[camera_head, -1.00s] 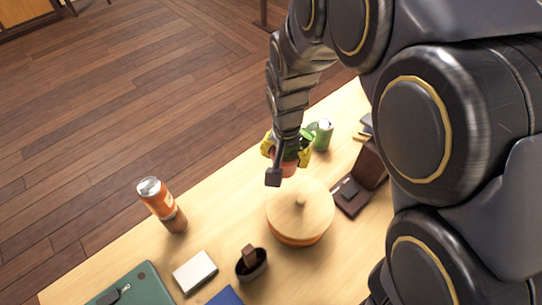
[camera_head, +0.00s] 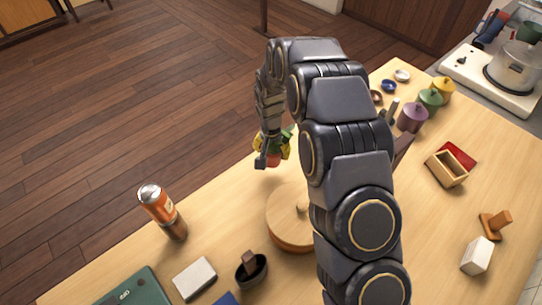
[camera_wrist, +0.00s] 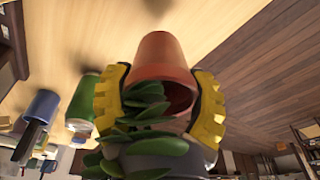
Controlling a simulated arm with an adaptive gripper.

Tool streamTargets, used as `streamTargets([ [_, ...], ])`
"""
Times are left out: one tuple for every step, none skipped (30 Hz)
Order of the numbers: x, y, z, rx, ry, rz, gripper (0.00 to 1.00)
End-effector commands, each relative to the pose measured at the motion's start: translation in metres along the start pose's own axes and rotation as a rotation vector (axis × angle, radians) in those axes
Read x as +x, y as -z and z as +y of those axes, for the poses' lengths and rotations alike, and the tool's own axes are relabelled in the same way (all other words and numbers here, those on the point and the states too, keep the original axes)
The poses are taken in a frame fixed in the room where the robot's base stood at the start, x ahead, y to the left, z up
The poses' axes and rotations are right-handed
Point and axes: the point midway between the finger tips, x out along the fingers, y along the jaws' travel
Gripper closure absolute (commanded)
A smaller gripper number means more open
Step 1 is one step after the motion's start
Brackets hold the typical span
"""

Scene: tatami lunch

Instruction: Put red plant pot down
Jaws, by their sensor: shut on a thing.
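The red plant pot (camera_wrist: 163,60) with green leaves is between the yellow fingers of my gripper (camera_wrist: 160,84) in the wrist view. My gripper is shut on its sides. The pot's base points toward the table, and a dark shadow lies on the wood beyond it. In the head view the pot (camera_head: 273,160) shows small and partly hidden by my gripper (camera_head: 275,152), close to the table's far left edge and just behind the round wooden lidded box (camera_head: 285,222). I cannot tell the gap between pot and table.
An orange can (camera_head: 156,202) stands at the left edge. A white box (camera_head: 195,276) and a dark bowl (camera_head: 243,272) are in front. Purple (camera_head: 412,118), green (camera_head: 431,99) and yellow canisters stand at the right. A green can (camera_wrist: 83,100) is near my gripper. My arm hides the table's middle.

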Motion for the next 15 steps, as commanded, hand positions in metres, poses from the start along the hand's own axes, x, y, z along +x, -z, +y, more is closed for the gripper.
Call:
streamTargets([
  [0.007, 0.003, -0.003, -0.001, 0.0, -0.002, 0.72],
  [0.01, 0.004, -0.004, -0.001, -0.001, -0.003, 0.72],
  [0.013, 0.005, -0.005, -0.001, -0.001, -0.003, 0.72],
  [0.014, 0.006, -0.005, -0.001, 0.0, -0.002, 0.72],
  [0.015, 0.007, -0.006, -0.001, 0.0, -0.001, 0.72],
  [0.016, 0.008, -0.007, -0.001, 0.0, -0.001, 0.72],
  [0.017, 0.009, -0.007, -0.001, 0.001, 0.0, 0.72],
  [0.018, 0.01, -0.008, -0.001, 0.001, 0.0, 0.72],
  [0.021, 0.011, -0.009, -0.001, 0.001, 0.001, 0.72],
  [0.024, 0.012, -0.009, -0.001, 0.0, 0.001, 0.72],
  [0.029, 0.01, -0.009, -0.001, -0.001, -0.001, 0.72],
  [0.035, 0.009, -0.008, -0.002, -0.002, -0.003, 0.72],
  [0.04, 0.008, -0.008, -0.002, -0.002, -0.003, 0.72],
  [0.044, 0.008, -0.008, -0.001, -0.001, -0.002, 0.72],
  [0.048, 0.007, -0.009, 0.0, 0.001, 0.0, 0.72],
])
